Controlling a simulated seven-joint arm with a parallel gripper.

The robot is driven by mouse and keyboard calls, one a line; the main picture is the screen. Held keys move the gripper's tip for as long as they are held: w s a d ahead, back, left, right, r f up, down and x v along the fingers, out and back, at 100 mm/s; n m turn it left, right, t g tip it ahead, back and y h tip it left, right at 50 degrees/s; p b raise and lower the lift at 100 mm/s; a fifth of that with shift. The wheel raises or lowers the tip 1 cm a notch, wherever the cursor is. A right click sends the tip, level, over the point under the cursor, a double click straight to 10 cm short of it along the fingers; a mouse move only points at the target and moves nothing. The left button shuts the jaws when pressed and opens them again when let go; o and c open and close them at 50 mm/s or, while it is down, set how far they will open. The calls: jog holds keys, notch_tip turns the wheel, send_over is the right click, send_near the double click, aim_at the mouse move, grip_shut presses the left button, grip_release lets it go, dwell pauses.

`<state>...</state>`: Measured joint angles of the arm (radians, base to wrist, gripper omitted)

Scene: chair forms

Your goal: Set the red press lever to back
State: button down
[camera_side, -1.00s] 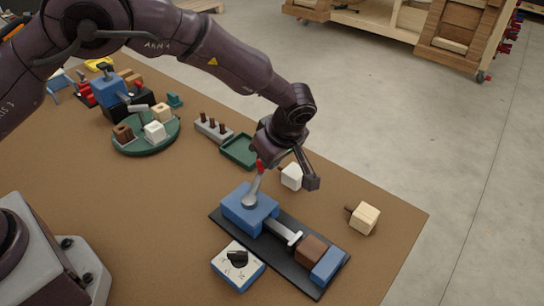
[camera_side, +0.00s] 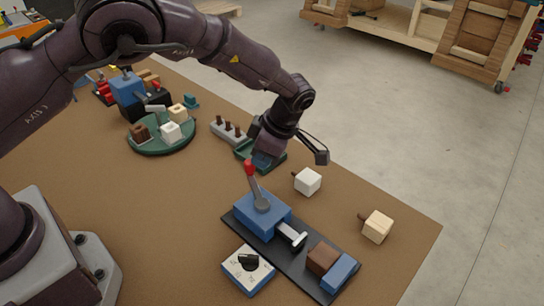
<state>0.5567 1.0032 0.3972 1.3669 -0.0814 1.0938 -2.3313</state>
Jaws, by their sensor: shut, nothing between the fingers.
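The red press lever has a red knob (camera_side: 250,168) on a grey stem (camera_side: 259,190) that rises from a blue press block (camera_side: 262,217). The lever leans up and to the left in the picture. A silver ram (camera_side: 292,234) sticks out of the block toward a brown block (camera_side: 322,258), with a gap between them. My gripper (camera_side: 264,162) is shut and empty, just right of the knob and apart from it. It hangs in front of the green tray; its fingertips are small and hard to make out.
The press stands on a dark plate (camera_side: 272,256) with a blue end stop (camera_side: 340,272). A dial box (camera_side: 248,270) is in front. White (camera_side: 308,181) and cream (camera_side: 377,226) blocks lie right. A green tray (camera_side: 243,147) and a round turntable (camera_side: 160,148) are behind.

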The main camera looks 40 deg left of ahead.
jog(key=shift+s+a+n+g+h, duration=0.35)
jog(key=shift+s+a+n, duration=0.35)
jog(key=shift+n, duration=0.5)
jog(key=shift+s+a+f, duration=0.1)
jog(key=shift+s+a, duration=0.25)
jog(key=shift+s, duration=0.45)
jog(key=shift+s+a, duration=0.1)
jog(key=w+d+r, duration=0.5)
jog(key=w+r, duration=0.1)
jog(key=r, duration=0.3)
jog(key=shift+w+r, duration=0.15)
jog(key=shift+r, duration=0.15)
